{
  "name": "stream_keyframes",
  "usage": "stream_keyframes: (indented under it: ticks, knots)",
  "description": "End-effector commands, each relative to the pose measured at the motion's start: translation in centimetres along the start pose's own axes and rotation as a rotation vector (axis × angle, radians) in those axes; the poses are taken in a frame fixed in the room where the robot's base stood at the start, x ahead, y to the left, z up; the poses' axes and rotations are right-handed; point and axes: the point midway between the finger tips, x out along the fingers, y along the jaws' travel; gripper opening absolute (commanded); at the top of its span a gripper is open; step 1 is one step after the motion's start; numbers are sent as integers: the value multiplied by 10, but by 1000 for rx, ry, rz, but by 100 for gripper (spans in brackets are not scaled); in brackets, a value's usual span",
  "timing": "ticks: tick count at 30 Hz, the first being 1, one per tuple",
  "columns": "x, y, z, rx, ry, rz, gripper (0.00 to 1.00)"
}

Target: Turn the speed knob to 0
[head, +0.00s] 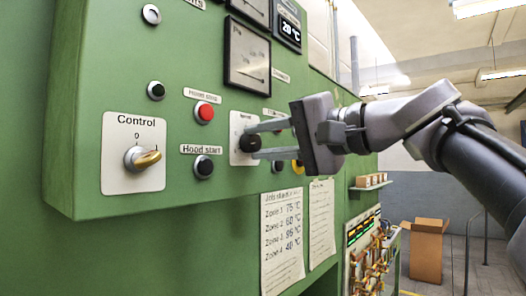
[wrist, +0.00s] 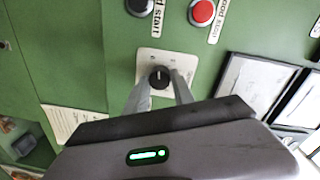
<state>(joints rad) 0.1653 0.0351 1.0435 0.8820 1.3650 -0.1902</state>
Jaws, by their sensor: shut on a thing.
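The speed knob (head: 250,144) is a small black round knob on a pale plate on the green panel. It also shows in the wrist view (wrist: 159,76), with a light pointer line on its face. My gripper (head: 262,145) reaches it from the right, with one finger above and one below the knob. In the wrist view my gripper's fingers (wrist: 160,84) lie on either side of the knob, shut on it. The plate's markings are too small to read, so the setting cannot be told.
A gauge (head: 248,56) sits above. Paper sheets (head: 282,240) hang below. A cardboard box (head: 427,250) stands at the right.

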Motion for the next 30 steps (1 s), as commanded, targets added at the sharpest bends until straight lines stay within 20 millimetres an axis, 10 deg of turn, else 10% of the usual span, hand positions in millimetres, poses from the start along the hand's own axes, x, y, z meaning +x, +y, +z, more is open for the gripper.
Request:
stream_keyframes:
  ticks: [30]
  knots:
    - [0,0,1,-361,17,5,0]
